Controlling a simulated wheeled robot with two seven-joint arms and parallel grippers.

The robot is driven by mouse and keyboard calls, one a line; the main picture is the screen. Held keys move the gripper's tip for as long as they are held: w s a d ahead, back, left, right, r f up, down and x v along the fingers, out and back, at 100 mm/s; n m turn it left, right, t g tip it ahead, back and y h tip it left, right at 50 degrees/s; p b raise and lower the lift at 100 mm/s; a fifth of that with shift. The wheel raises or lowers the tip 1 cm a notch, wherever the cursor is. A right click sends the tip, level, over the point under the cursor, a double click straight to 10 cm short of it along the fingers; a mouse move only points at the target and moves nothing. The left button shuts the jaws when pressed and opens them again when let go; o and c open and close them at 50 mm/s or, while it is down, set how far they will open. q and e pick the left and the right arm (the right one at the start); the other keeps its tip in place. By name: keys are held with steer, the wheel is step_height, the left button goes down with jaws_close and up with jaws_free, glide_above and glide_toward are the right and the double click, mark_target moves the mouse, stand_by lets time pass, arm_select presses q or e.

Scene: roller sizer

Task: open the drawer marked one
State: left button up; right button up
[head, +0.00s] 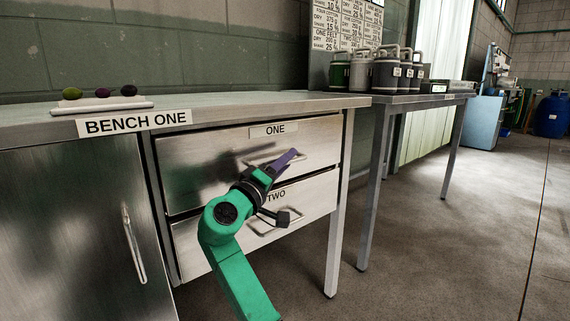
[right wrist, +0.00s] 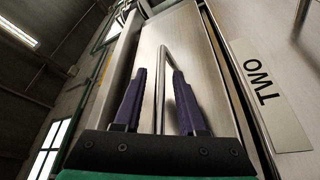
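The drawer marked ONE (head: 215,148) is the upper metal drawer under the bench, with its label (head: 275,130) at the top. Its front looks flush, so it appears closed. My right gripper (head: 286,160) is at its bar handle (head: 303,159), partly covering it. In the right wrist view the handle (right wrist: 161,85) runs between the two purple fingers of the gripper (right wrist: 160,88), with a gap on each side. The fingers are open and not gripping. My left gripper does not show.
The drawer marked TWO (head: 318,204) is just below, shut, with its own handle (head: 275,226) near my gripper. A cabinet door (head: 70,220) stands left. The bench top (head: 225,103) holds a tray (head: 100,104) with coloured balls. The floor (head: 440,250) to the right is clear.

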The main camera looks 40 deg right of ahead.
jaws_close()
stand_by(1.2)
